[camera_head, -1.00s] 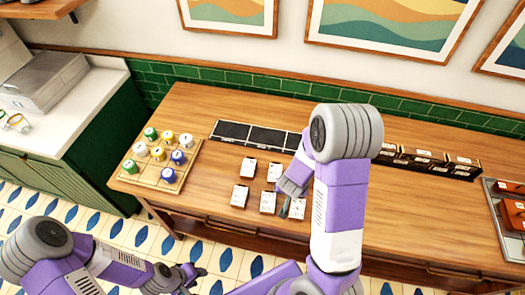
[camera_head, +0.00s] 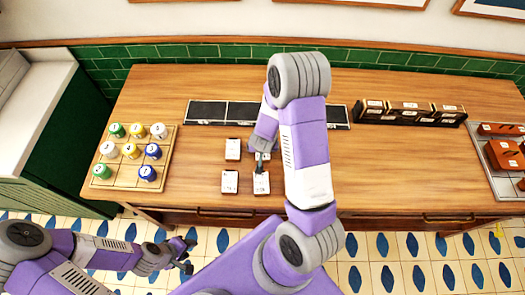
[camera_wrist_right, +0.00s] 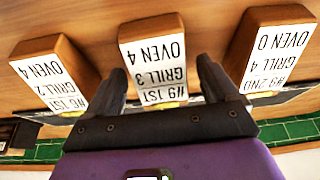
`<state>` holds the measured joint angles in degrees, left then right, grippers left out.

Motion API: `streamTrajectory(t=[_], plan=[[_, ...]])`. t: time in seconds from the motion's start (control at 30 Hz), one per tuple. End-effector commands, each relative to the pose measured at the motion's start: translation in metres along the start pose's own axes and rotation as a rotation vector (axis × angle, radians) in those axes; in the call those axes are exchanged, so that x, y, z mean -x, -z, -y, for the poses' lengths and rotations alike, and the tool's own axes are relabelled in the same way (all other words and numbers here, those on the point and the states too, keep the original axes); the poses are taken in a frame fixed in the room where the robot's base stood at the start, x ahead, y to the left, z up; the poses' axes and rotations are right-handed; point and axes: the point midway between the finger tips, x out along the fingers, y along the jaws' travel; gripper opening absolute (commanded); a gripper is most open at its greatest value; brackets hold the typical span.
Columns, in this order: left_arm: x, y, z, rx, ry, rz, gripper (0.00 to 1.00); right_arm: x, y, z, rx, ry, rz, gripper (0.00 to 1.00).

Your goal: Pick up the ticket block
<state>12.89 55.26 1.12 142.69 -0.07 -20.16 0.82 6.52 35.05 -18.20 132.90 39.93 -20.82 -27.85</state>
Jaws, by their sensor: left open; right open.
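Several ticket blocks, brown with white printed tops, sit in two rows on the wooden counter. In the head view one front-row ticket block (camera_head: 261,184) lies just below the tips of my right gripper (camera_head: 261,162). In the right wrist view my right gripper (camera_wrist_right: 160,88) is open and empty, and the block marked "GRILL 3 OVEN 4" (camera_wrist_right: 152,60) lines up between its fingers. A "GRILL 2 OVEN 4" block (camera_wrist_right: 55,75) and a "GRILL 4 OVEN 0" block (camera_wrist_right: 268,50) flank it. My right arm hides part of the rows. My left gripper (camera_head: 188,257) is open, empty, and low in front of the counter.
A wooden board with coloured numbered pucks (camera_head: 105,176) is on the left. A long black panelled strip (camera_head: 206,113) lies behind the blocks. Dark labelled boxes (camera_head: 409,111) stand at the back right. A metal tray (camera_head: 491,180) with orange-brown items is at far right.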

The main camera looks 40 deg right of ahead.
Motion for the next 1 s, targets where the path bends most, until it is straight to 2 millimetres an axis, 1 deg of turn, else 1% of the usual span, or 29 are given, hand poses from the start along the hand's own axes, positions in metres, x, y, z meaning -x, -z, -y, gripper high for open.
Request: streamTrajectory(t=[0.17,0.2,0.57,0.83,0.93,1.0], plan=[[0.001,0.000,0.000,0.000,0.000,0.000,0.43,0.000,0.000,0.000,0.000,0.000,-0.001,0.87],[0.001,0.000,0.000,0.000,0.000,0.000,0.43,0.000,0.000,0.000,0.000,0.000,-0.001,0.84],[0.001,0.000,0.000,0.000,0.000,0.000,0.43,0.000,0.000,0.000,0.000,0.000,-0.001,0.29],[0.002,0.000,-0.001,0.000,0.000,0.000,0.43,0.004,0.002,0.000,0.000,0.000,-0.002,0.28],[0.008,-0.001,-0.003,0.000,0.000,0.000,0.43,0.015,0.007,0.000,0.000,-0.001,-0.004,0.28],[0.015,-0.001,-0.005,0.000,0.000,0.000,0.43,0.028,0.013,0.001,0.001,0.002,-0.005,0.28]])
